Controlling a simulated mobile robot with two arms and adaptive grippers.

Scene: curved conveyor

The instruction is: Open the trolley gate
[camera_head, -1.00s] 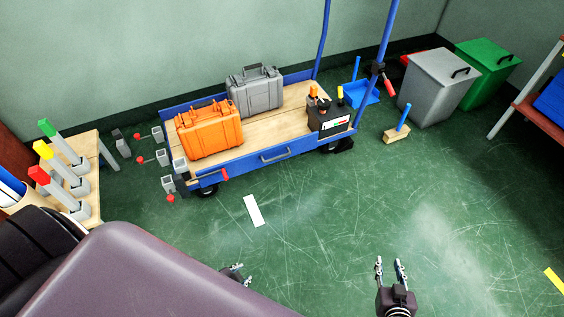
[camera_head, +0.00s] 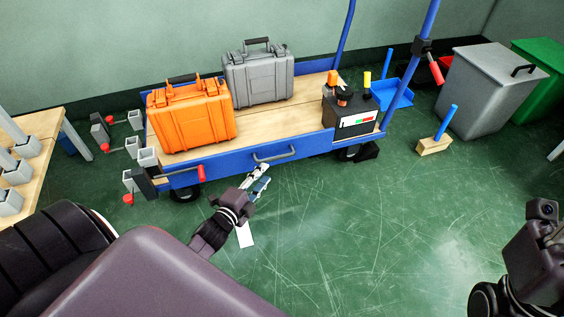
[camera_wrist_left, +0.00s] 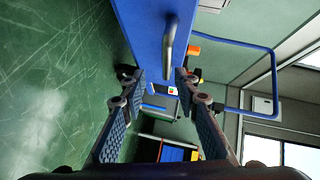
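The trolley's blue front gate (camera_head: 235,160) stands upright along the near side of the trolley's wooden deck (camera_head: 285,120). A grey bar handle (camera_head: 274,155) is on its outer face. My left gripper (camera_head: 262,179) is open and empty, just below and in front of the handle, apparently not touching it. In the left wrist view, the handle (camera_wrist_left: 168,50) and blue gate (camera_wrist_left: 142,25) lie ahead between the two spread fingers (camera_wrist_left: 160,85). A red-handled latch (camera_head: 200,173) sits at the gate's left end. My right wrist (camera_head: 538,250) is at the lower right; its fingertips are hidden.
An orange case (camera_head: 192,115), a grey case (camera_head: 258,75) and a black box (camera_head: 350,115) stand on the deck. Grey posts (camera_head: 148,157) with red-handled pins are at the trolley's left end. A grey bin (camera_head: 490,90) stands right.

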